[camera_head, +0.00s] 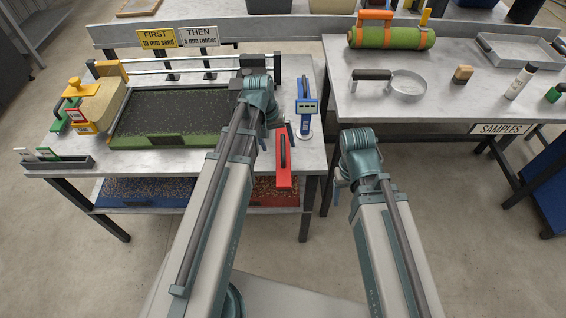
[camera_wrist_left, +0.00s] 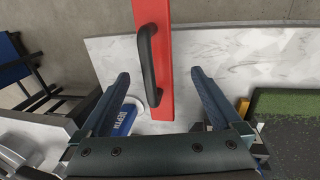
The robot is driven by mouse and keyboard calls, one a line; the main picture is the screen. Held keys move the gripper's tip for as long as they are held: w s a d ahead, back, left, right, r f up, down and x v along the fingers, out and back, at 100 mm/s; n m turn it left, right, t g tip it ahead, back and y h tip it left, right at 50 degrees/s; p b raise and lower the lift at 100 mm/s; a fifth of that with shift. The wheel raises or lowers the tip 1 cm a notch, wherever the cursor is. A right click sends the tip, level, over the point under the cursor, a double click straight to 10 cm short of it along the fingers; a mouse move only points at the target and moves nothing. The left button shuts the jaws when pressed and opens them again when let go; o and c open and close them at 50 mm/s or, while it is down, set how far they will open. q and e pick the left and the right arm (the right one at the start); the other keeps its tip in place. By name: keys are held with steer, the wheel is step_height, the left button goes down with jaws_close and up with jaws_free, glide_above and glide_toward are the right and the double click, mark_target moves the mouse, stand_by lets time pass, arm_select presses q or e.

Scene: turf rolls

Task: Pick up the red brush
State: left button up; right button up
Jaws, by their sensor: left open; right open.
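The red brush (camera_head: 283,172) is a long red bar with a black loop handle. It lies at the right front of the left table, with its near end past the front edge. In the left wrist view the red brush (camera_wrist_left: 172,68) runs between the open fingers of my left gripper (camera_wrist_left: 161,82), its black handle (camera_wrist_left: 149,62) facing the camera. In the head view my left gripper (camera_head: 276,122) is over the table beside the brush, partly hidden by its wrist. My right gripper (camera_head: 343,178) is mostly hidden behind its wrist, in front of the right table.
A blue gauge (camera_head: 306,107) stands just behind the brush. A dark tray with a green edge (camera_head: 165,141) lies left of it. A gap separates the tables.

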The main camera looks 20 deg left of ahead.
arm_select(q)
steer(key=shift+w+d+f+b, duration=0.1)
steer(key=shift+d+f+b, duration=0.1)
steer(key=shift+f+b, duration=0.7)
steer(key=shift+w+d+f+b, duration=0.1)
steer(key=shift+d+f+b, duration=0.05)
steer(key=shift+f+b, duration=0.7)
steer(key=shift+w+d+f+b, duration=0.1)
steer(key=shift+d+f+b, duration=0.1)
steer(key=shift+f+b, duration=0.65)
steer(key=shift+c, duration=0.4)
jaws_close()
steer(key=shift+r+p, duration=0.2)
steer(key=shift+p, duration=0.15)
